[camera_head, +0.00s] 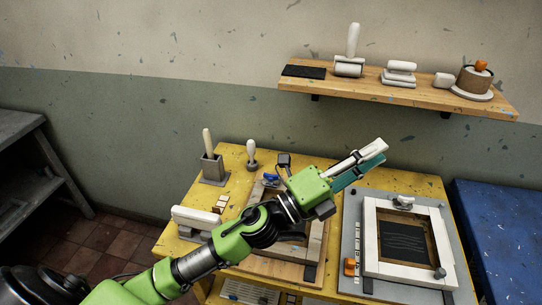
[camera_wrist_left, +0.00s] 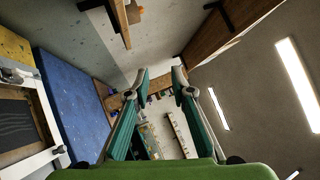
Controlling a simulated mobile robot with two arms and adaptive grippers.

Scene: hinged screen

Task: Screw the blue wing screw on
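A small blue part (camera_head: 271,179), which looks like the blue wing screw, is at the back of the left board (camera_head: 262,266) on the yellow table. It is too small to tell how it sits. My left gripper (camera_head: 368,160) is above the table, to the right of the blue part and clear of it, pointing up and right. In the left wrist view its two fingers (camera_wrist_left: 161,84) stand apart with nothing between them. My left arm covers much of the left board. The white screen frame (camera_head: 372,235) lies on the grey right base. My right gripper is not in view.
A wall shelf (camera_head: 400,92) with rollers and blocks hangs behind. A grey holder (camera_head: 214,170) and a white-handled tool (camera_head: 252,155) stand at the table's back left. A small orange part (camera_head: 350,267) is at the right base's left edge. A blue surface (camera_head: 505,230) lies to the right.

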